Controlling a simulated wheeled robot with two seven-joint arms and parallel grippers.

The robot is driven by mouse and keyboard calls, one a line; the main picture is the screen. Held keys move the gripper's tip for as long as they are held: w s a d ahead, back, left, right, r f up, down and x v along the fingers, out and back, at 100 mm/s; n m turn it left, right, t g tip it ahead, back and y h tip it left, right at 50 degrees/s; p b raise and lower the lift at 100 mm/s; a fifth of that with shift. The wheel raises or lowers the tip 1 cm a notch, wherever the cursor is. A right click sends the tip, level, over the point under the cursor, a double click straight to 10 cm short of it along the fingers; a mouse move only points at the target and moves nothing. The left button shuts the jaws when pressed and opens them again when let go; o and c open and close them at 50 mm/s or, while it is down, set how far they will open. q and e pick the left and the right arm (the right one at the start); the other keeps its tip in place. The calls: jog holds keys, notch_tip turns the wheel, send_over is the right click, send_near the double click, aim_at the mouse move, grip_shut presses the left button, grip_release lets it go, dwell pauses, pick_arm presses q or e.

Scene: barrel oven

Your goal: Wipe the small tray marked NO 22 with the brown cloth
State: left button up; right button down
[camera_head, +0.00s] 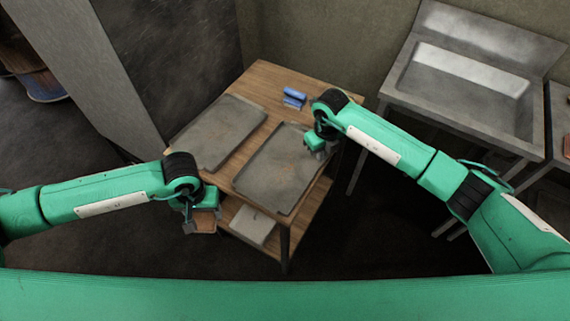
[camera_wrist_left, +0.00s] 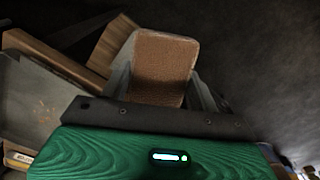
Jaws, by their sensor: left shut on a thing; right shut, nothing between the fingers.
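My left gripper (camera_head: 198,212) is shut on the brown cloth (camera_head: 204,222), which looks like a flat pad. It holds it off the table's front left side. In the left wrist view the cloth (camera_wrist_left: 165,62) sits between the fingers. Two grey trays lie on the wooden table: a left tray (camera_head: 218,130) and a right tray (camera_head: 268,172), both with rusty stains. I cannot read a NO 22 mark on either. My right gripper (camera_head: 319,150) is shut and empty at the right tray's right edge; I cannot tell whether it touches.
A blue brush-like object (camera_head: 293,97) lies at the back of the wooden table (camera_head: 262,84). A pale flat object (camera_head: 252,226) is on the lower shelf. A metal sink (camera_head: 460,88) stands at the right. A grey panel (camera_head: 88,70) rises at the left. Dark floor in front is clear.

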pick_arm(q)
jog(key=shift+f+b, duration=0.5)
pick_arm(e)
jog(key=shift+f, duration=0.65)
jog(key=shift+r, duration=0.15)
